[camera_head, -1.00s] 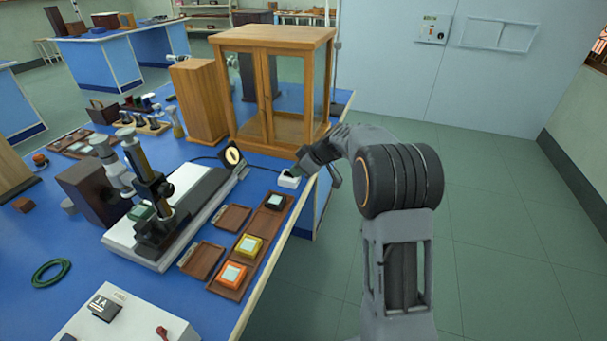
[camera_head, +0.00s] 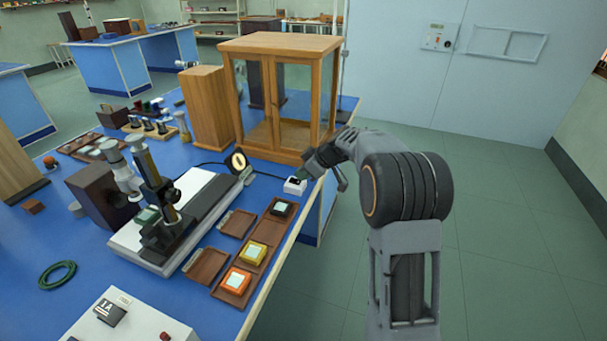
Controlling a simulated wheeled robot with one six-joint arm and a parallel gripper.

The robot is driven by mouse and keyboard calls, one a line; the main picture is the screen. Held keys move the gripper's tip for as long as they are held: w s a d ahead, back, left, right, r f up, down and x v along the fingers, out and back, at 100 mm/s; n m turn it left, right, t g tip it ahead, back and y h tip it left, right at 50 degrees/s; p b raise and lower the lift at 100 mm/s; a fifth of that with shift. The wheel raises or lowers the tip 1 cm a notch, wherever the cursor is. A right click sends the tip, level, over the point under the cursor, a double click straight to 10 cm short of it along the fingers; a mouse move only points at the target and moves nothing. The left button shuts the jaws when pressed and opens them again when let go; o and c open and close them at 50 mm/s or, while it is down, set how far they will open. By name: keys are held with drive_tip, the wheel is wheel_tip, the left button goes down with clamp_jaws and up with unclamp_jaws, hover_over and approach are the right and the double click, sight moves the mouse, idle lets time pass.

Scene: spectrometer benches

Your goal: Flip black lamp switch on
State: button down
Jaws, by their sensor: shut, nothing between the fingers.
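A black lamp (camera_head: 237,161) with a round, pale glowing face stands on the blue bench behind the spectrometer. A small white switch box with a dark top (camera_head: 294,186) sits near the bench's right edge, right of the lamp. A dark cable runs near the lamp toward the box. My gripper (camera_head: 306,174) is at the end of my arm, right at the box's upper side. Its fingertips are small and partly hidden here, and it holds nothing. I cannot tell whether it touches the switch.
A glass-fronted wooden cabinet (camera_head: 277,95) stands just behind the switch box. A brown tray (camera_head: 262,231) with black, yellow and orange blocks lies in front. A spectrometer (camera_head: 160,215) stands to the left. Open floor lies right of the bench.

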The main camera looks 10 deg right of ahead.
drive_tip(key=shift+r, duration=0.5)
drive_tip(key=v, duration=1.2)
drive_tip(key=shift+s+d+p, duration=0.15)
drive_tip(key=shift+p, duration=0.3)
